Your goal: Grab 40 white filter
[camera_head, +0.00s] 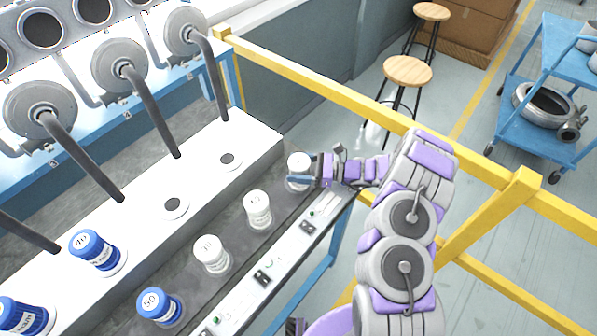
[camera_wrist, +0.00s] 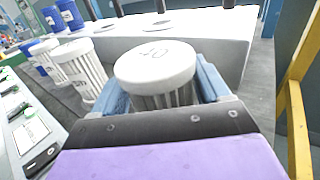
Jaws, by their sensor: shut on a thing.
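A white filter (camera_head: 299,164) stands at the far right end of the row on the grey bench strip. In the wrist view the white filter (camera_wrist: 155,66) shows a lid that seems to read 40, with a ribbed body below. My gripper (camera_head: 300,181) is shut on it, with a blue finger on each side in the wrist view. The filter looks upright. I cannot tell whether its base touches the strip. Two other white filters, one nearer (camera_head: 257,209) and one farther left (camera_head: 211,254), stand in the same row.
Blue filters (camera_head: 160,305) stand in the row and on the white ledge (camera_head: 247,141), which has empty round holes. Grey pipes (camera_head: 153,115) hang over the ledge. A yellow rail (camera_head: 310,80) runs beside the bench. Stools (camera_head: 408,72) and a blue cart (camera_head: 530,105) stand beyond.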

